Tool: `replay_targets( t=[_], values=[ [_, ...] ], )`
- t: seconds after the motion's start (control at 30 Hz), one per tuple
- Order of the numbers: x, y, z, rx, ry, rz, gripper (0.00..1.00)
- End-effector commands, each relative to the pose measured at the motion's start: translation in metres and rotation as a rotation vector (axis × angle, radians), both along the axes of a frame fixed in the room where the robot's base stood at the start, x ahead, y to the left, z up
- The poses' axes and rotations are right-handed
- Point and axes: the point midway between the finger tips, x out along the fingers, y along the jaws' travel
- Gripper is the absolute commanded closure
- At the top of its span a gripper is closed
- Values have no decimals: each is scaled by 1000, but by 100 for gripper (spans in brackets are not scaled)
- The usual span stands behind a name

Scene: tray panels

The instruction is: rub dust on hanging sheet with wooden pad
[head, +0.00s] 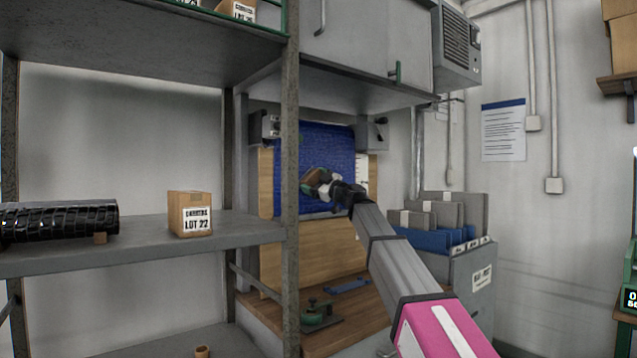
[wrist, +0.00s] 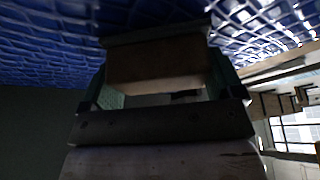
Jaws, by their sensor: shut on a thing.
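The hanging sheet (head: 327,145) is blue and hangs in front of a wooden board under the grey cabinet. In the wrist view the sheet (wrist: 50,45) fills the top with a woven grid texture. My gripper (head: 322,185) is at the sheet's lower middle. It is shut on the wooden pad (wrist: 155,68), a brown block with a grey face toward the sheet, held between two greenish fingers. The pad's face is against or very close to the sheet; I cannot tell which. Pale marks show on the sheet at the upper right of the wrist view; dust or glare is unclear.
A carton (head: 190,213) and a black roll (head: 60,220) sit on the shelf. A green-topped tool (head: 318,315) lies on the wooden bench below. A file bin (head: 470,285) stands to the right.

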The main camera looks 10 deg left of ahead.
Motion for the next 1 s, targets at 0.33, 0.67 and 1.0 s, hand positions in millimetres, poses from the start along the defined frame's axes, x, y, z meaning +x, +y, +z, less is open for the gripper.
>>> replay_targets(
  t=[0.33,0.67,1.0],
  values=[
    [-13,10,0,0,0,1,35],
    [-28,21,0,1,0,-2,35],
    [-29,19,0,1,0,-2,35]
  ],
)
